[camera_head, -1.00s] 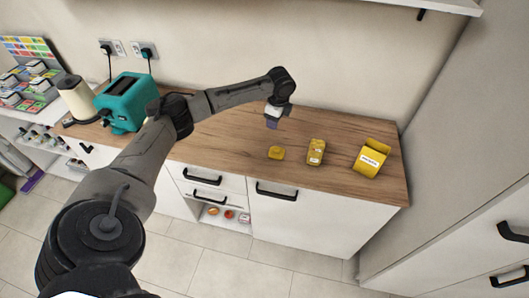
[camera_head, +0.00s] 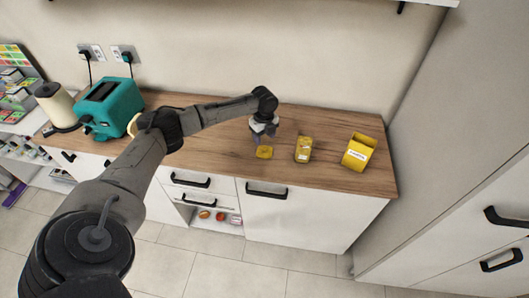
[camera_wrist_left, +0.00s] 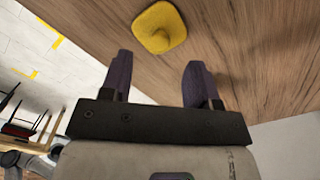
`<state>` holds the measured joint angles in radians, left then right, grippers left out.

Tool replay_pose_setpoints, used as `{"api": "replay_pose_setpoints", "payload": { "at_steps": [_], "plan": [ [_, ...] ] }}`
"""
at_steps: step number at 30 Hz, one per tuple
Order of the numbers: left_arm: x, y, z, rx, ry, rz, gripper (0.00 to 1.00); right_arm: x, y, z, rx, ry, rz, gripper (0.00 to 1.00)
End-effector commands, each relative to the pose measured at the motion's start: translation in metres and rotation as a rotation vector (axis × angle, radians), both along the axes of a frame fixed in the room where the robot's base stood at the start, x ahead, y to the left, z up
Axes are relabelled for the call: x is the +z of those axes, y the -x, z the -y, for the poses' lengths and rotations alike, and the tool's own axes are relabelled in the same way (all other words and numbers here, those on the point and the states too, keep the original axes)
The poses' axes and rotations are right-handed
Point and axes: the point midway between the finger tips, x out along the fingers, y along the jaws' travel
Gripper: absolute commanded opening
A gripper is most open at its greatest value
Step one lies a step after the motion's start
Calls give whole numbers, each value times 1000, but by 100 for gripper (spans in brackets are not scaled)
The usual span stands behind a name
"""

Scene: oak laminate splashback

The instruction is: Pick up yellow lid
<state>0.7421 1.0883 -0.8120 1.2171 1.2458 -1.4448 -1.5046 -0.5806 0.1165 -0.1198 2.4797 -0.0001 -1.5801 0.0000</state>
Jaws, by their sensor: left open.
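The yellow lid (camera_head: 264,152) lies on the wooden counter, left of the other yellow items. In the left wrist view the lid (camera_wrist_left: 159,27) is a rounded yellow square with a raised knob, lying on the wood beyond the fingertips. My left gripper (camera_head: 264,136) is just above and behind the lid in the head view, pointing down. In the left wrist view its two dark fingers (camera_wrist_left: 157,68) are spread apart with nothing between them. The lid is apart from the fingers. My right gripper is not in view.
A yellow container (camera_head: 303,149) and a yellow labelled box (camera_head: 358,152) stand on the counter (camera_head: 333,181) to the right of the lid. A teal toaster (camera_head: 111,108) and a cream roll (camera_head: 58,106) stand at the left. The wall is behind.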

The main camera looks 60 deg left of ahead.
Motion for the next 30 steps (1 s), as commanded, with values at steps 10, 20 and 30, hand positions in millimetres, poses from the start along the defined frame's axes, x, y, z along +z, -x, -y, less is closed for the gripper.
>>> {"api": "replay_pose_setpoints", "payload": {
  "at_steps": [10, 20, 30],
  "plan": [
    [-15, 0, 0, 0, -1, 0, 56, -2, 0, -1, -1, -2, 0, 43],
    [-55, 0, 4, 2, -1, -1, 56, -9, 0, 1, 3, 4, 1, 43],
    [-62, 0, 4, 1, -1, 1, 53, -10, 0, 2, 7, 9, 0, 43]
  ]
}}
